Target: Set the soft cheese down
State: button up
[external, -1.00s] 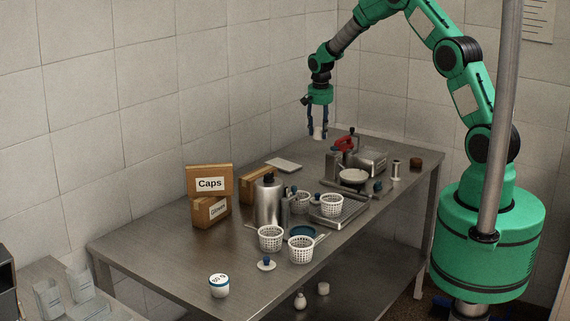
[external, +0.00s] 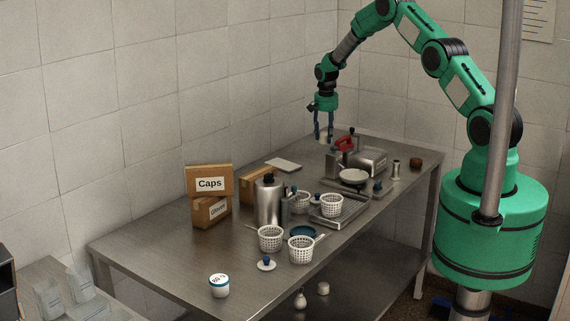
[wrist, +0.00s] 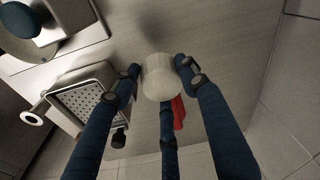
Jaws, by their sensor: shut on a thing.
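The soft cheese (wrist: 159,78) is a small pale cylinder with ribbed sides. My gripper (external: 323,138) is shut on it, with its dark blue fingers around its sides in the wrist view (wrist: 157,72). In the external view the cheese (external: 323,138) is a small pale shape between the fingertips, at the far back of the steel table (external: 170,252). I cannot tell whether its underside touches the table.
A red-handled device (external: 344,144), a steel container (external: 370,161) and a scale with a white pan (external: 353,176) stand just right of my gripper. White perforated baskets (external: 270,238) and a metal canister (external: 268,203) stand nearer. Bare tabletop lies around a pale board (external: 283,165).

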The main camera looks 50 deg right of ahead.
jog(key=shift+f, duration=0.1)
dwell(0.3)
jog(key=shift+f+p, duration=0.3)
jog(key=shift+f, duration=2.55)
jog(key=shift+f, duration=0.15)
jog(key=shift+f, duration=1.95)
jog(key=shift+f, duration=0.2)
jog(key=o, duration=1.2)
jog(key=shift+r, duration=0.2)
jog(key=shift+s+a+r+b, duration=0.1)
jog(key=shift+a+r+b, duration=0.1)
jog(key=shift+r, duration=1.8)
jog(key=shift+s+a+r+b, duration=0.15)
jog(key=shift+a+r, duration=0.1)
jog(key=shift+r, duration=1.7)
jog(key=shift+s+a+r+b, duration=0.1)
jog(key=shift+a+r, duration=0.1)
jog(key=shift+r, duration=1.8)
